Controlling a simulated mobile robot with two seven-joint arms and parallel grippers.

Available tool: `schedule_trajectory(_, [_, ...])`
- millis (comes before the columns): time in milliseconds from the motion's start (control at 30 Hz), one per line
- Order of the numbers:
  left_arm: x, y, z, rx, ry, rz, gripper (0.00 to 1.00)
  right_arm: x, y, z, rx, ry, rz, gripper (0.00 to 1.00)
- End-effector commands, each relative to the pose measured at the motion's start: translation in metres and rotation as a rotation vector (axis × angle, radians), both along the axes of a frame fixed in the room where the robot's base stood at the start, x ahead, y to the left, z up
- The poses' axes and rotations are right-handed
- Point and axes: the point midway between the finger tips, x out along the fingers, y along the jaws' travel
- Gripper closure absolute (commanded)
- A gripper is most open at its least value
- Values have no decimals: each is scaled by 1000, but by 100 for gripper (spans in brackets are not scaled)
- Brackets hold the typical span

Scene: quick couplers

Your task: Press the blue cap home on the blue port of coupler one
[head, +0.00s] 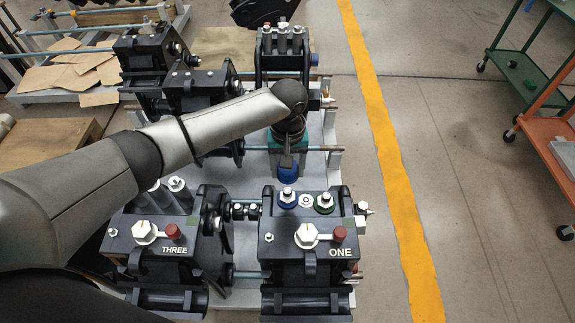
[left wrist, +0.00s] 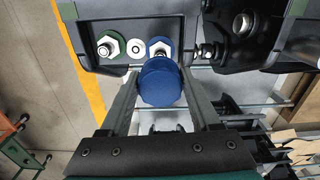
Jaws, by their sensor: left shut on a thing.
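My left gripper (head: 287,160) reaches over from the left and is shut on the blue cap (head: 287,173). The left wrist view shows the round blue cap (left wrist: 160,84) between the two fingers. Coupler one (head: 308,255) is the black block marked ONE. Its blue port (head: 287,199) is a blue ring around a bright metal stud. The cap is behind the port in the head view and apart from it. In the left wrist view the cap overlaps the lower edge of the blue port (left wrist: 160,44). My right gripper is out of view.
A green port (head: 325,204) sits right of the blue one, with a plain metal fitting between them. A red knob (head: 339,234) stands on coupler one. Coupler three (head: 160,245) is close on the left. More black couplers stand behind. Open floor lies to the right.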

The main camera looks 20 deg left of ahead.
Motion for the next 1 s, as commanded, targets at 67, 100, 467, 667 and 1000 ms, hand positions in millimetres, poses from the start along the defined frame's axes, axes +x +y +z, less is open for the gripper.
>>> schedule_trajectory(67, [0, 0, 4, 0, 1, 1, 77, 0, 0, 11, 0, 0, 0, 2])
schedule_trajectory(100, [0, 0, -5, 0, 0, 1, 77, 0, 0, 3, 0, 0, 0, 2])
schedule_trajectory(467, [0, 0, -42, 0, 0, 1, 77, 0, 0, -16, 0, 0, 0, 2])
schedule_trajectory(667, [0, 0, -54, 0, 0, 2, 77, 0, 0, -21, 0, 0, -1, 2])
schedule_trajectory(1000, [0, 0, -58, 0, -1, 0, 77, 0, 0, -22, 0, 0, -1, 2])
